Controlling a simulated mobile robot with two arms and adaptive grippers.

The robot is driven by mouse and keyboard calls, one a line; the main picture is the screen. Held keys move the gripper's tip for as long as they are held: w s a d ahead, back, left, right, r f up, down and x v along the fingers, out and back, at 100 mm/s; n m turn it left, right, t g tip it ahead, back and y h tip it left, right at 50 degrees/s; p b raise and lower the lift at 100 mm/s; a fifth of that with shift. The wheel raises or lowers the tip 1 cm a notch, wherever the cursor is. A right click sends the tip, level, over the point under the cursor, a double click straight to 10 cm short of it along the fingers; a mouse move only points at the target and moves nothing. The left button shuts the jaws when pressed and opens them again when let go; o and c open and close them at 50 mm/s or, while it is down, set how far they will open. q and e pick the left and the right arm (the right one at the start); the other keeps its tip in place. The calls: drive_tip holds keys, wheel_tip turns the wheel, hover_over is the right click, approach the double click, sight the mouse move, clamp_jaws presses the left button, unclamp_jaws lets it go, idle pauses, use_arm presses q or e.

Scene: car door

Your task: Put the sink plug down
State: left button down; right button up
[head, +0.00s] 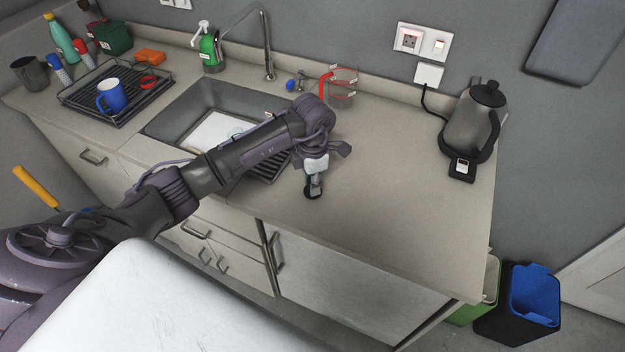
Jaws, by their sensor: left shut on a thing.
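My left arm reaches in from the left across the front of the sink. My left gripper (313,184) points down over the worktop, just right of the sink (166,131). It is shut on a small dark thing that I take to be the sink plug. The fingers mostly hide the plug, and I cannot tell whether it touches the worktop (390,190). The sink holds a white flat thing (210,131), and my arm hides part of the basin. My right gripper is not in view.
A measuring jug (343,88) and tap (268,60) stand behind my gripper. A kettle (468,120) stands at the right. A drying rack (128,112) with a blue mug (112,97) is left of the sink. The worktop between gripper and kettle is clear.

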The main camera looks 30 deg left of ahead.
use_arm(q)
drive_tip(key=shift+f, duration=0.2)
drive_tip(key=c, duration=0.9)
unclamp_jaws()
drive_tip(key=shift+r, duration=0.15)
drive_tip(key=shift+r, duration=0.2)
wheel_tip(320, 180, up, 11)
drive_tip(key=b, duration=0.3)
drive_tip(key=shift+f+b, duration=0.2)
drive_tip(key=shift+b, duration=0.15)
drive_tip(key=shift+r, duration=0.6)
